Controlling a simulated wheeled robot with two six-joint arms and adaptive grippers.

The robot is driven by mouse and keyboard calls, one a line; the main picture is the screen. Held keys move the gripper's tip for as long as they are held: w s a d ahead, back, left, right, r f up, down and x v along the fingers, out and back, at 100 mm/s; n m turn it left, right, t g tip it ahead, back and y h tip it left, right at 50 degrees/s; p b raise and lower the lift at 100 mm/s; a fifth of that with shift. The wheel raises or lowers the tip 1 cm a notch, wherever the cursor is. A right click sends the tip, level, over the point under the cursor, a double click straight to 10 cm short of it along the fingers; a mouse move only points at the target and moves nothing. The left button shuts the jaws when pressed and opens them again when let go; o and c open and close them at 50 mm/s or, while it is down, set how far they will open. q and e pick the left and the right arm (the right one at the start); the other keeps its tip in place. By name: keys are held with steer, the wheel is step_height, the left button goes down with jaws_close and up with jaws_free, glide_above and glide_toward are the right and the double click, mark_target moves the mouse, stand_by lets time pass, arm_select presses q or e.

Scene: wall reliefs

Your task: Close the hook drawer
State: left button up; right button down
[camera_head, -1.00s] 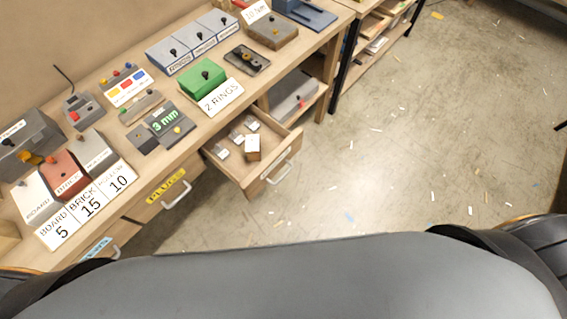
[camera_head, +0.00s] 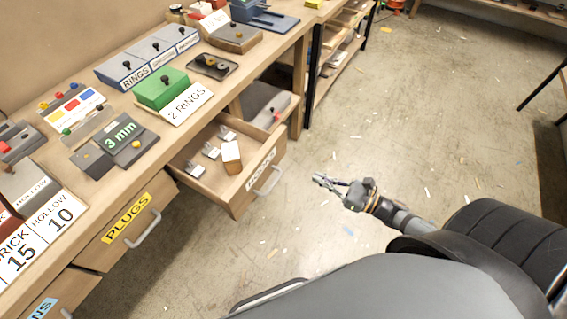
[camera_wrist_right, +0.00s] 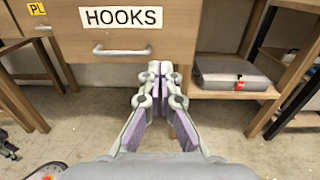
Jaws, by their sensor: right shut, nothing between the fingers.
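The hook drawer (camera_head: 238,197) stands pulled out from the workbench in the head view. Several small metal hooks and a wooden block (camera_head: 231,157) lie in it. In the right wrist view its front carries a HOOKS label (camera_wrist_right: 121,18) and a pale bar handle (camera_wrist_right: 122,51). My right gripper (camera_head: 318,179) is to the right of the drawer's handle (camera_head: 268,181) in the head view, apart from it. In the right wrist view the right gripper (camera_wrist_right: 161,66) is shut and empty, its tips pointing at the drawer front, right of and below the handle.
The PLUGS drawer (camera_head: 127,222) to the left looks shut. A grey case (camera_head: 262,104) sits on a shelf beyond the hook drawer. The benchtop holds labelled boxes and a 2 RINGS sign (camera_head: 188,103). The floor (camera_head: 400,130) to the right is open, with small scraps.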

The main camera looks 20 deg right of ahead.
mark_target(229, 138)
steer(key=x, duration=1.1)
steer(key=shift+w+a+r, duration=0.1)
steer(key=shift+w+a, duration=0.05)
steer(key=shift+w, duration=0.1)
steer(key=shift+w+a, duration=0.35)
steer(key=shift+w, duration=0.05)
arm_select(q)
steer(key=shift+s+f, duration=0.1)
steer(key=shift+f, duration=0.2)
arm_select(e)
steer(key=b+x, duration=0.6)
steer(key=x, duration=1.4)
steer(key=shift+w+a, duration=0.6)
steer(key=shift+w, duration=0.1)
arm_select(q)
step_height(229, 138, down, 6)
steer(key=shift+f, duration=0.1)
arm_select(e)
steer(key=shift+w+r, duration=0.1)
steer(key=shift+r, duration=0.05)
